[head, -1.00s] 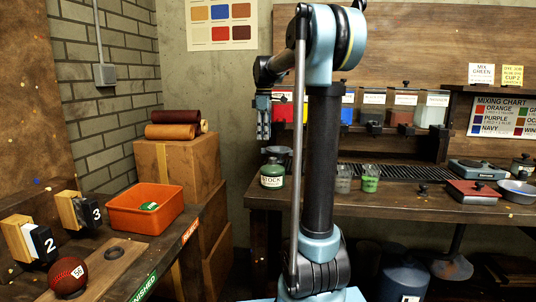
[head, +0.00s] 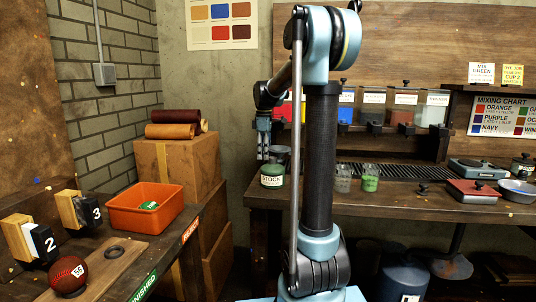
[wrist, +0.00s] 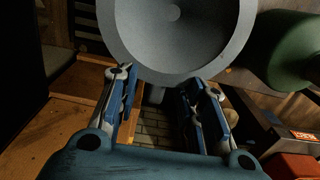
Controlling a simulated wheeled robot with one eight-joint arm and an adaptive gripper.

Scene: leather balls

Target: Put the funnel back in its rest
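The grey funnel (wrist: 178,28) fills the top middle of the wrist view, its round mouth facing the camera. In the head view it is a small grey shape (head: 280,153) behind the stock jar, partly hidden. My gripper (wrist: 160,88) is open, with its two fingers apart and the tips near the funnel's lower rim. A short pale piece shows between the fingertips below the rim; I cannot tell if it is the spout. In the head view my gripper (head: 263,150) hangs just left of the funnel. I cannot make out the funnel's rest.
The green stock jar (head: 272,175) stands close to the funnel and shows at the right of the wrist view (wrist: 285,50). Two glass cups (head: 343,178) stand farther right on the bench (head: 420,208). Stacked cardboard boxes (head: 185,165) stand left of the bench.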

